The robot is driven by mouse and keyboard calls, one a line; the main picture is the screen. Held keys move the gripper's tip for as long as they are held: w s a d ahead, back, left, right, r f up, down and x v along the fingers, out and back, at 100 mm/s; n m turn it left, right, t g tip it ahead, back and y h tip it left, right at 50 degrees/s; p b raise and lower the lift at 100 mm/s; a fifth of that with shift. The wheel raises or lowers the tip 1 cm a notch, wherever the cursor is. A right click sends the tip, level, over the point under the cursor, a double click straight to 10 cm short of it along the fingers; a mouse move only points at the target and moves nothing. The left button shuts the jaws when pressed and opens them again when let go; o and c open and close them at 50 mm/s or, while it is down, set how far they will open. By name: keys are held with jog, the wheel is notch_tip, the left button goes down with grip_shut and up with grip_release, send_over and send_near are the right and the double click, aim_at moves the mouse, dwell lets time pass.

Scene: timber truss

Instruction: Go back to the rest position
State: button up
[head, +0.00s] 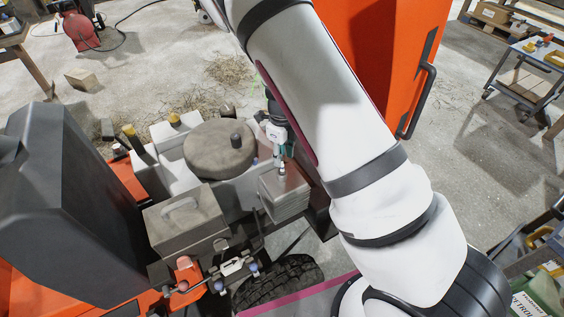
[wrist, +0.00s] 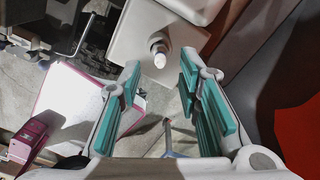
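My gripper (wrist: 159,78) is open in the wrist view, with its two teal-padded fingers spread apart. A pale, round-ended stud (wrist: 159,55) on a light grey box (wrist: 130,38) shows beyond the fingertips, and I see no finger touching it. A thin metal rod (wrist: 168,138) shows low between the fingers; I cannot tell what it belongs to. In the head view my gripper (head: 282,158) is partly hidden behind my white arm, close above the small grey box (head: 286,196) and its stud.
An orange machine carries a round grey lid (head: 219,150), a grey handled box (head: 186,222) and a dark seat-like block (head: 75,205). An orange panel with a black handle (head: 417,100) stands behind my arm. A trolley (head: 527,82) is at the right.

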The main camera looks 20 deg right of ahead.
notch_tip(320, 180, up, 8)
jog(key=shift+f, duration=0.25)
jog(key=s+a+r+n+y+p, duration=0.1)
jog(key=s+r+n, duration=0.4)
jog(key=r, duration=0.3)
jog(key=s+a+r+n+t+y+p, duration=0.1)
jog(key=s+r+n+p, duration=0.1)
jog(key=s+r+n, duration=0.45)
jog(key=s+a+r+n+y+p, duration=0.1)
jog(key=s+r+n, duration=0.15)
jog(key=r, duration=0.65)
jog(key=s+d+r+n+t+h+p, duration=0.1)
jog(key=s+r+n, duration=0.4)
jog(key=s, duration=0.5)
jog(key=s+d+r+n+t+h+p, duration=0.2)
jog(key=s+r+n, duration=0.4)
jog(key=s+n, duration=0.3)
jog(key=shift+s+d+r+p, duration=0.2)
jog(key=shift+s+p, duration=0.25)
jog(key=shift+p, duration=0.25)
jog(key=shift+a, duration=0.1)
